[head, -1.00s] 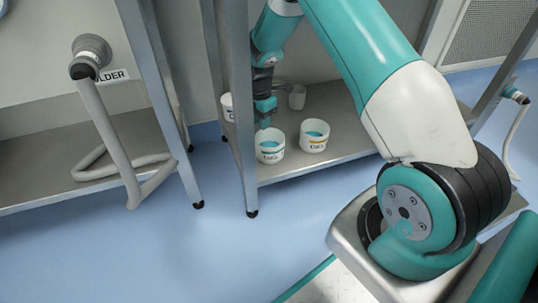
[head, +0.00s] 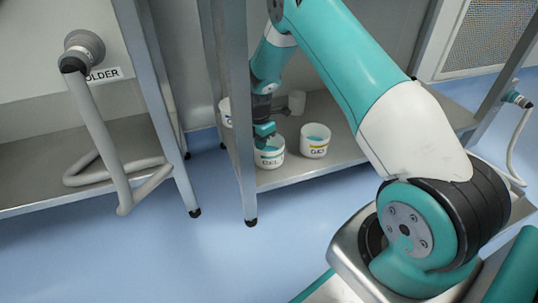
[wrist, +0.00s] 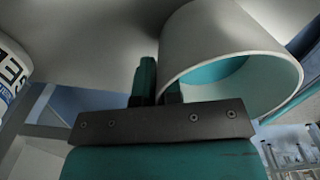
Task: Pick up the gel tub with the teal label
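The gel tub with the teal label (head: 269,155) is a white cup with teal gel, standing on the lower metal shelf near its front left corner. My gripper (head: 264,132) is at its rim, pointing down. In the wrist view my gripper (wrist: 160,84) has its fingers close together astride the wall of this tub (wrist: 200,45). One finger is outside the wall; the other goes inside, its tip hidden by the wall. The fingers appear shut on the wall. The label is not visible in the wrist view.
Another white tub (head: 226,112) is partly behind the shelf post (head: 236,120). A small grey cup (head: 297,102) stands farther back. A grey hose (head: 108,150) hangs left.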

